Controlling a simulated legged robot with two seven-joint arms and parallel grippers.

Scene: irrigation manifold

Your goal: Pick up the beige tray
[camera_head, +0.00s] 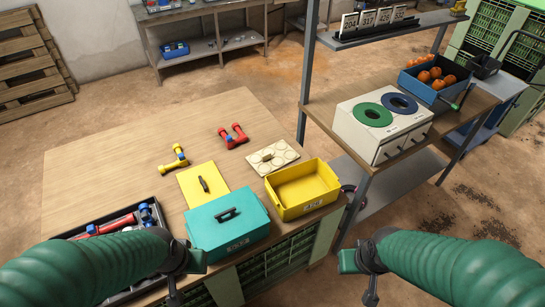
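A flat beige tray (270,157) with round recesses and a small dark handle lies on the wooden table, behind the yellow bin (302,188). Nothing covers it and neither gripper touches it. My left gripper (185,276) is at the table's near edge, in front and to the left of the teal box (226,226). My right gripper (358,276) hangs past the table's front right corner, in front of the yellow bin. No object shows in either gripper, but their finger openings are not clear from this angle.
A yellow lid-like panel (203,184), a yellow fitting (173,158) and red fittings (233,136) lie on the wooden table (110,150). A dark tray (152,203) of parts sits at near left. A shelf post (306,90) and a white sorting box (380,122) stand right. The table's back left is clear.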

